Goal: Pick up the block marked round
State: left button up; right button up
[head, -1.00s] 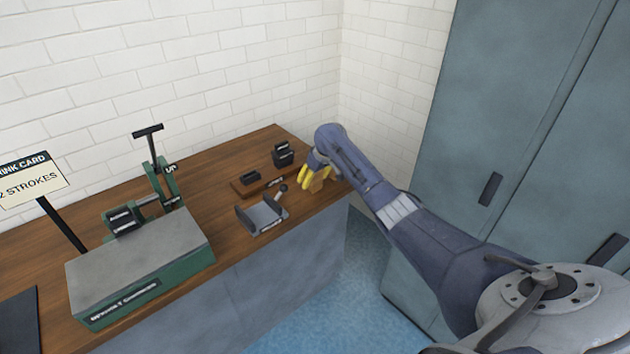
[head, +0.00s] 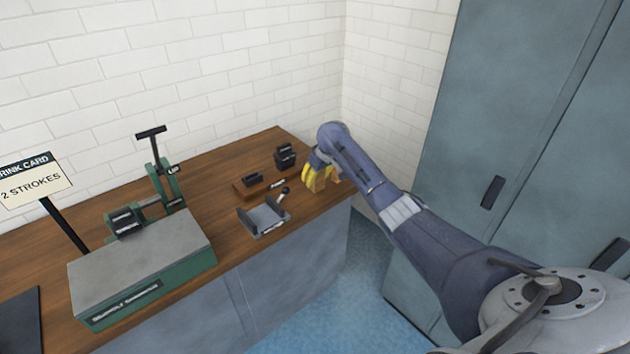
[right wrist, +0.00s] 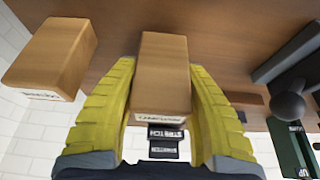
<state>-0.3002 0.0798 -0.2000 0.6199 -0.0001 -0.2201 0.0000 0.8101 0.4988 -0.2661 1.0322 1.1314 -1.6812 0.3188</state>
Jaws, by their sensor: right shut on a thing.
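My right gripper (head: 320,179) is low over the far right end of the wooden bench (head: 222,150). In the right wrist view its yellow fingers (right wrist: 163,115) are shut on a light wooden block (right wrist: 164,65), one on each side. This block has a small white label on its end, too small to read for sure. A second light wooden block (right wrist: 52,58), also with an unreadable label, stands to the left, apart from the fingers. I cannot tell which block is marked round. In the head view my arm and fingers mostly hide the blocks. My left gripper is not in view.
A grey cradle with a ball-topped lever (head: 264,219) stands left of my right gripper. Behind it are a wooden strip with a dark stamp (head: 252,180) and more dark stamps (head: 285,156). A green press (head: 145,265) stands further left. Tall cabinets (head: 500,120) are at right.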

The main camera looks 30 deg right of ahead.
notch_tip(320, 180, up, 17)
jog(key=s+a+f, duration=0.2)
jog(key=a+f, duration=0.3)
jog(key=a, duration=0.7)
jog(key=s+a+f, duration=0.2)
jog(key=a+f, duration=0.2)
jog(key=a, duration=0.8)
jog(key=shift+w+a+f, duration=0.1)
jog(key=shift+f, duration=1.5)
jog(key=shift+w+a+f, duration=0.1)
jog(key=shift+f, duration=1.5)
